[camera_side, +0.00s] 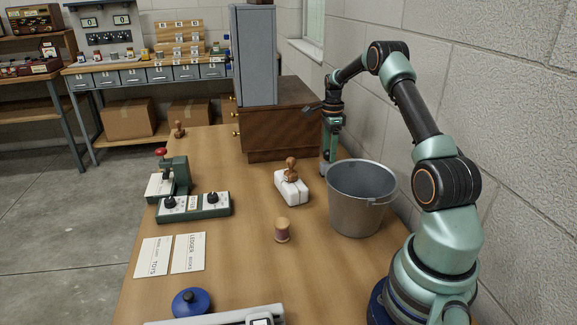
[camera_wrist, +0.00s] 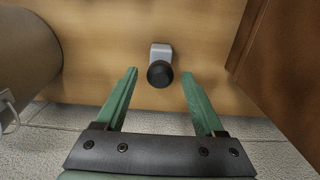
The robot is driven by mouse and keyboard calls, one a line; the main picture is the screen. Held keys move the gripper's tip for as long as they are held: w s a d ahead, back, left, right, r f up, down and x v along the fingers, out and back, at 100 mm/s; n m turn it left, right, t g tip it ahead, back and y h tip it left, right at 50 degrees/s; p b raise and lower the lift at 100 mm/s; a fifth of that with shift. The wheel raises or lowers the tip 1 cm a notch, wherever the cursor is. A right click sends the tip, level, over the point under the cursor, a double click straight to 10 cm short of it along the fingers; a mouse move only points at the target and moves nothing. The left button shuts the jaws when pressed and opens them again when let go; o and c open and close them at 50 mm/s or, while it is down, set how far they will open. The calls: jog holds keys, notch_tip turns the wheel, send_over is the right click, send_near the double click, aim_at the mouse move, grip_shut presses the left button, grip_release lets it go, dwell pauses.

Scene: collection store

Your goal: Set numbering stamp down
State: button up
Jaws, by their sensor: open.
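A small grey block with a round black knob, which looks like the numbering stamp (camera_wrist: 161,52), stands on the wooden table in the wrist view. Its knob faces the camera, and it appears upright. My gripper (camera_wrist: 160,73) is open, with one green finger on each side of the knob and visible gaps on both sides. In the side view my gripper (camera_side: 325,171) points down behind the bucket, close to the table.
A metal bucket (camera_side: 352,208) stands close to my gripper. A brown wooden cabinet (camera_side: 277,133) is on its other side, and the wall is close behind.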

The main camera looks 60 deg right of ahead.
notch_tip(320, 180, up, 6)
jog(key=w+a+r+n+t+h, duration=0.1)
jog(key=a+r+n, duration=0.5)
jog(key=a, duration=0.4)
jog(key=w+a+r+n+t, duration=0.1)
jog(key=a+r+n, duration=0.55)
jog(key=a, duration=0.35)
jog(key=s+a+n+t, duration=0.1)
jog(key=s+a+n, duration=0.4)
jog(key=a+n, duration=0.2)
jog(key=s+a+n+t+y, duration=0.1)
jog(key=s+a+n+t, duration=0.1)
jog(key=s+a+n, duration=0.4)
jog(key=a+n, duration=0.1)
jog(key=a, duration=0.4)
jog(key=shift+s+a+t, duration=0.2)
jog(key=shift+s+t, duration=0.05)
jog(key=shift+t, duration=0.05)
